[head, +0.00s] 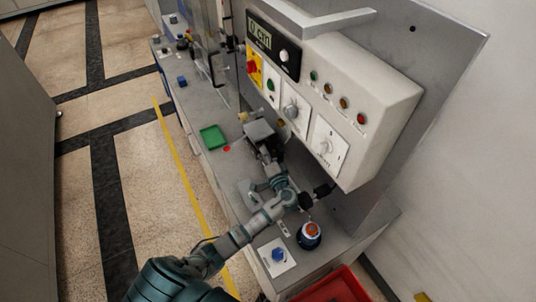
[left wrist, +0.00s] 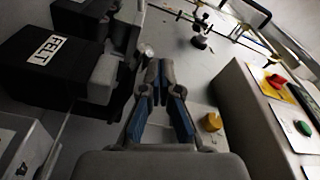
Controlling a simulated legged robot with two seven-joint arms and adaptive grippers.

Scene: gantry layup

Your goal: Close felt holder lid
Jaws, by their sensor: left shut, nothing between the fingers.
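The felt holder (left wrist: 42,66) is a black box with a white FELT label, at the left of the left wrist view. A light grey block (left wrist: 103,76) sits at its right side. I cannot tell how its lid stands. My left gripper (left wrist: 158,74) is to the right of the box, shut and empty, its fingers close together and apart from the label. In the head view my left arm reaches over the bench, and its hand hides part of the dark equipment there. My right gripper is in neither view.
A second black box (left wrist: 85,17) stands beyond the felt holder. A yellow knob (left wrist: 212,122) is right of my fingers. The control panel (head: 335,100) rises beside the bench. A green tray (head: 213,137), an orange-topped round item (head: 311,231) and a red bin (head: 338,287) are nearby.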

